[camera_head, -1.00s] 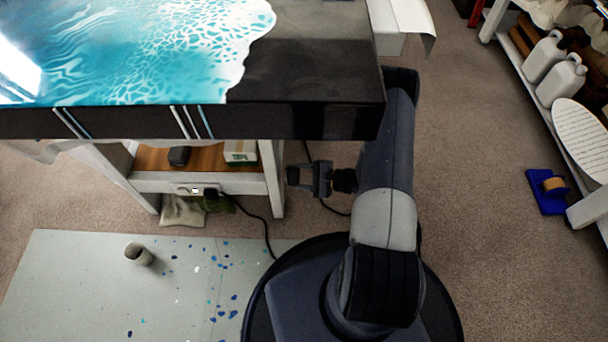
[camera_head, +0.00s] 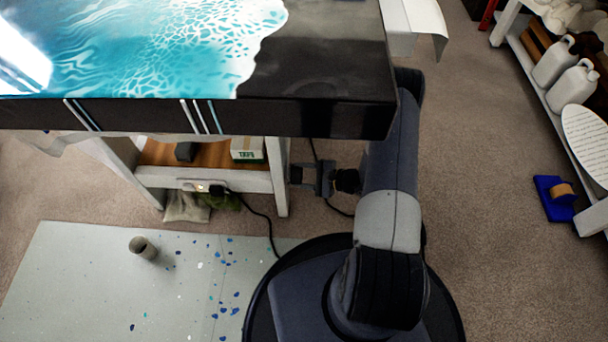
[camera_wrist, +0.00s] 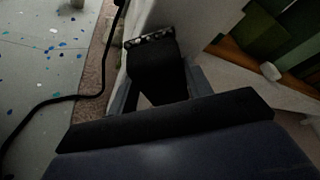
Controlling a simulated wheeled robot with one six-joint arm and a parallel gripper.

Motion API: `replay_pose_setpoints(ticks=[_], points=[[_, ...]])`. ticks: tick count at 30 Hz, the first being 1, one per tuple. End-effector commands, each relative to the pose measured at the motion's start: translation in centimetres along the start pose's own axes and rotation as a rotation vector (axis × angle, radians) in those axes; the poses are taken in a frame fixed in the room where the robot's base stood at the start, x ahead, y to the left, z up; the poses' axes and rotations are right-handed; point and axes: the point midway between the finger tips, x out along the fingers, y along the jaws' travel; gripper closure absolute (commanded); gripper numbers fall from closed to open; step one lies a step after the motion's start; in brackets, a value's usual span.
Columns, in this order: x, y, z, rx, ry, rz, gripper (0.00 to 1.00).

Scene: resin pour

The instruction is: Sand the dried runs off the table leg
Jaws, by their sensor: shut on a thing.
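My gripper (camera_head: 312,178) is shut on a dark block (camera_wrist: 155,75), which sits between the fingers in the wrist view and has a pale, notched far edge. The block is against or very close to the right side of the white table leg (camera_head: 279,180); I cannot tell whether they touch. The leg's pale surface (camera_wrist: 188,25) also fills the upper middle of the wrist view. Runs on the leg cannot be made out. White and blue streaks (camera_head: 203,117) run down the dark front edge of the table (camera_head: 320,117).
A shelf (camera_head: 215,180) under the table holds a small box (camera_head: 247,149). A black cable (camera_head: 262,210) hangs to the floor near the leg. A grey mat (camera_head: 100,270) with blue chips and a cup (camera_head: 143,247) lies in front.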

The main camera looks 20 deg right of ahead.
Motion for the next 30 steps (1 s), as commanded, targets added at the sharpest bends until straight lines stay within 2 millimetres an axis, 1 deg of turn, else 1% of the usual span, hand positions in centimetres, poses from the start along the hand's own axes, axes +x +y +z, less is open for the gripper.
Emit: replay_pose_setpoints(ticks=[19,23,30], points=[[1.1,0.0,0.4,0.000,0.000,0.000,0.74],[1.3,-0.4,-0.2,-0.001,0.000,-0.001,0.74],[1.8,-2.0,-1.7,-0.003,0.000,-0.001,0.74]])
